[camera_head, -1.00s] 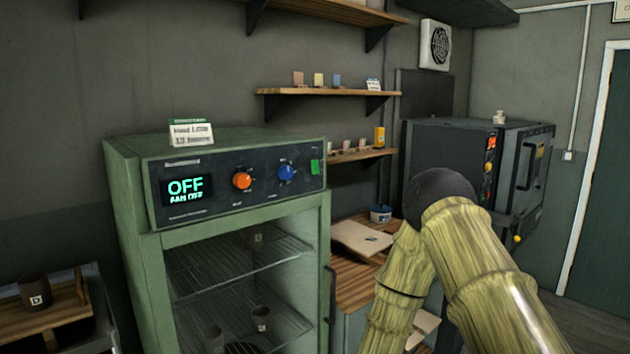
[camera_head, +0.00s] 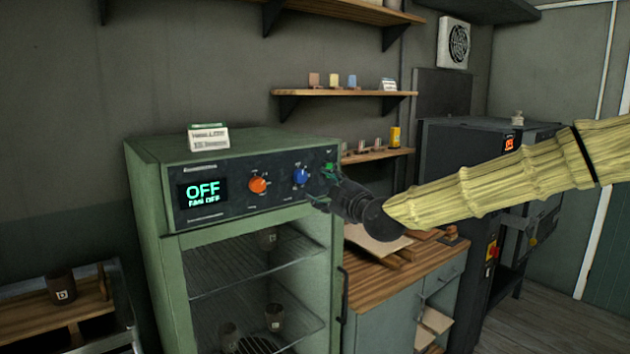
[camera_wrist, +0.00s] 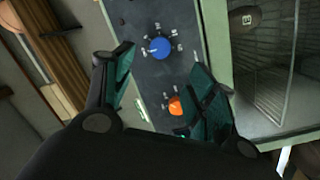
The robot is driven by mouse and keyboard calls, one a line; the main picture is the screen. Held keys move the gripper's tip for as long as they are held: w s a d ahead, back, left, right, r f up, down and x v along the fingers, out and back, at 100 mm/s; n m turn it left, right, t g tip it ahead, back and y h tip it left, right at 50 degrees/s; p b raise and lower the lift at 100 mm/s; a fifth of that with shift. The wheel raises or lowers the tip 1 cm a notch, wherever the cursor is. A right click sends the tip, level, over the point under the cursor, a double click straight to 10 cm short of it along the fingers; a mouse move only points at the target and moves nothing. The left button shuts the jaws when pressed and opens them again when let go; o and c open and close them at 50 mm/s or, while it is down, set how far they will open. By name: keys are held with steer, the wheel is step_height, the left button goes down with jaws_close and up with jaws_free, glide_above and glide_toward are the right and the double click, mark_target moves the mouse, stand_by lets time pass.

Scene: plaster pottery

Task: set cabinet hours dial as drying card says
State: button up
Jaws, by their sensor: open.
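The green drying cabinet (camera_head: 150,200) has a dark panel with a display (camera_head: 203,191) reading OFF and FAN OFF, an orange dial (camera_head: 257,184) and a blue dial (camera_head: 301,176). I cannot read which is the hours dial. The white drying card (camera_head: 208,138) stands on top; its print is too small to read surely. My gripper (camera_head: 325,192) is at the panel's right end, beside the blue dial. In the wrist view my gripper (camera_wrist: 165,78) is open and empty. The blue dial (camera_wrist: 159,47) and orange dial (camera_wrist: 175,106) show beyond and between its fingers, apart from them.
A green switch (camera_head: 328,170) is by my gripper. Below the panel are wire shelves (camera_head: 255,262) holding dark cups. A wooden counter (camera_head: 425,262) stands to the right, with a dark kiln (camera_head: 460,150) beyond. A shelf (camera_head: 345,93) with small tiles hangs above.

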mark_target(303, 178)
steer(key=shift+p+x, duration=2.35)
steer(key=shift+x, duration=3)
steer(key=shift+w+d, duration=0.1)
steer(key=shift+c, duration=0.2)
steer(key=c, duration=1)
steer(key=shift+d, duration=0.1)
